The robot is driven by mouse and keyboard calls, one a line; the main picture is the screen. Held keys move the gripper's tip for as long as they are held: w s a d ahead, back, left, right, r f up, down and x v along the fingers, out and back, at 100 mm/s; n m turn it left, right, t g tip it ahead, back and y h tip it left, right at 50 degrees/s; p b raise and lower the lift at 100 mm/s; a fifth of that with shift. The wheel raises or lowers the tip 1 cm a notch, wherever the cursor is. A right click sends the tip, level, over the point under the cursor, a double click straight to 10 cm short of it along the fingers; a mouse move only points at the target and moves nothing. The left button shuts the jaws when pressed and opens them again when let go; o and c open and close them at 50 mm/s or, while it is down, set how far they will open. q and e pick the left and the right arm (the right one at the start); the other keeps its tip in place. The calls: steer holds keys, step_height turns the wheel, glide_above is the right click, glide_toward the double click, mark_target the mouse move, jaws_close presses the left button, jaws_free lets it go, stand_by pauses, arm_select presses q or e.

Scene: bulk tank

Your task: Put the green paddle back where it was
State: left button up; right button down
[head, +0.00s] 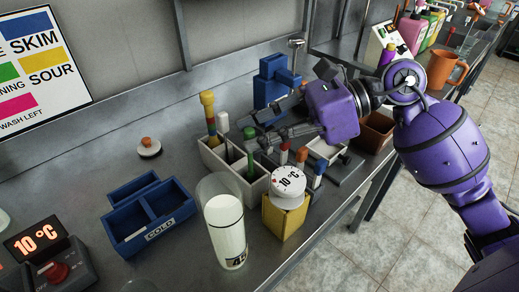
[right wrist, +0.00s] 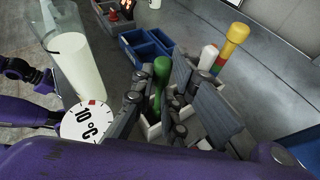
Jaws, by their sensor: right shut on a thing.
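The green paddle (head: 249,134) stands roughly upright over the right part of a white divided holder (head: 258,190). Its lower end is hidden, so I cannot tell whether it touches the bottom. My right gripper (head: 262,132) reaches in from the right and is shut on the paddle near its upper part. In the right wrist view the green handle (right wrist: 160,82) shows between the two grey fingers (right wrist: 168,100).
A striped paddle (head: 209,112) and a white-topped one (head: 223,124) stand left in the holder. In front are a glass of milk (head: 228,228), a 10 °C dial (head: 290,181) on a yellow block (head: 284,220), and a blue COLD bin (head: 146,244). A blue stand (head: 273,82) is behind.

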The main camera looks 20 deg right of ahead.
steer(key=shift+f, duration=1.6)
steer(key=c, duration=1.7)
jaws_free()
steer(key=shift+c, duration=0.2)
steer(key=v, duration=1.2)
steer(key=shift+b, duration=0.45)
